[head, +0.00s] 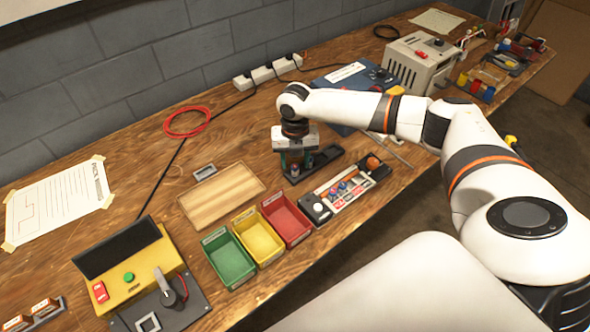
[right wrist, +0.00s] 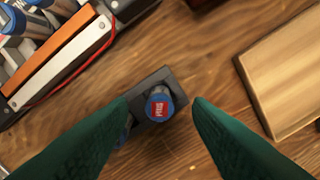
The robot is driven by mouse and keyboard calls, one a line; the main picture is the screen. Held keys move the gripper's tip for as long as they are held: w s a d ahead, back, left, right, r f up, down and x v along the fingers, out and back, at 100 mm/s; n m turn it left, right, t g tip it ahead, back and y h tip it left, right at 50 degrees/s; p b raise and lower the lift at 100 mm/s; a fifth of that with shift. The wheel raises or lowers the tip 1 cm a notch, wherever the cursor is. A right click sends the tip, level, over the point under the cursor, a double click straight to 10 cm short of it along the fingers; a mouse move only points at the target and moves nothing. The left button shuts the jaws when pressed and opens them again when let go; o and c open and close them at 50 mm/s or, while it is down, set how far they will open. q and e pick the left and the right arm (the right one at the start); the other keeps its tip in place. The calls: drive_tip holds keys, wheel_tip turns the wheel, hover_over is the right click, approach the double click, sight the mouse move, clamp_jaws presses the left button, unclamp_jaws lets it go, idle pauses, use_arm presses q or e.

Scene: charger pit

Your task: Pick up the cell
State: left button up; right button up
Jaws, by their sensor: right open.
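A cell (right wrist: 158,106) with a blue rim and red label stands in a dark holder (right wrist: 178,80) in the right wrist view. My right gripper (right wrist: 162,104) is open, its green fingers on either side of the cell, with gaps visible between. A second blue cell (right wrist: 126,131) is mostly hidden behind the left finger. In the head view my right gripper (head: 296,160) points down over the black holder (head: 326,157), hiding most of what lies under it. My left gripper is not in view.
A device with several blue cells (head: 345,190) lies close in front of the holder. Green (head: 229,262), yellow (head: 257,238) and red (head: 287,220) bins and a wooden board (head: 222,195) are to the left. A grey box (head: 420,62) stands behind my arm.

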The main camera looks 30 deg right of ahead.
sight(295, 166)
drive_tip(key=shift+f, duration=1.55)
drive_tip(key=shift+c, duration=0.6)
clamp_jaws()
drive_tip(key=shift+r, duration=0.1)
